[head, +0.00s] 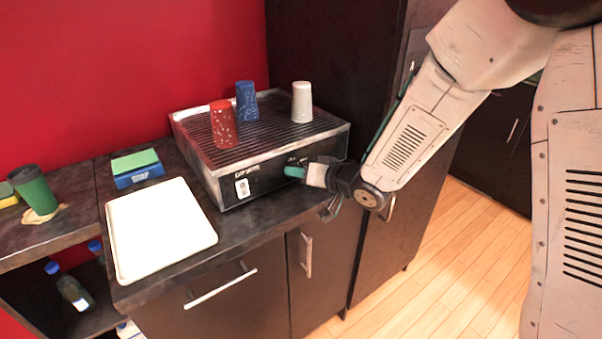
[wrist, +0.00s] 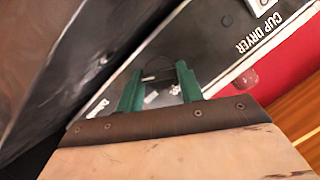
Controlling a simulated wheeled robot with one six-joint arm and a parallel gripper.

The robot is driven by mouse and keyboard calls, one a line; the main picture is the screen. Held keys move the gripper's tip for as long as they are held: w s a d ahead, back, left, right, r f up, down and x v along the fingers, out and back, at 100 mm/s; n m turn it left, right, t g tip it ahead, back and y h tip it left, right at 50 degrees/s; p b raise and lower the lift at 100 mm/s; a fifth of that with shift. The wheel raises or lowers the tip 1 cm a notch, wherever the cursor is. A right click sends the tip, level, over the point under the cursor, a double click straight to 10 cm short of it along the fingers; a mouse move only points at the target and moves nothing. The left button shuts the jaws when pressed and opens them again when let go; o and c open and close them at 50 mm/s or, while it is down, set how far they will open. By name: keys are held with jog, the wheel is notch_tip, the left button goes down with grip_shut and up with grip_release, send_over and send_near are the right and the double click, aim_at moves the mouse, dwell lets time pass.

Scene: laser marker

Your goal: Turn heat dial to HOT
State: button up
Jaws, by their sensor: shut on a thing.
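The cup dryer (head: 222,172) is a dark box with a ribbed metal top on the counter. Its front panel carries white "CUP DRYER" lettering, which also shows in the wrist view (wrist: 262,32). My gripper (head: 294,172) is at the right part of this front panel. In the wrist view, its two green fingers (wrist: 158,78) reach the panel and are shut on the dark heat dial (wrist: 157,75) between them. The dial is small and mostly hidden by the fingers in the head view. I cannot read its setting.
A red cup (head: 223,125), a blue cup (head: 246,101) and a white cup (head: 302,102) stand on the dryer. A white switch (head: 242,187) is on its front, left of the gripper. A tall dark cabinet (head: 335,65) rises behind.

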jog(key=o, duration=1)
jog(key=v, duration=0.7)
jog(key=shift+s+d, duration=0.25)
jog(key=shift+r, duration=0.1)
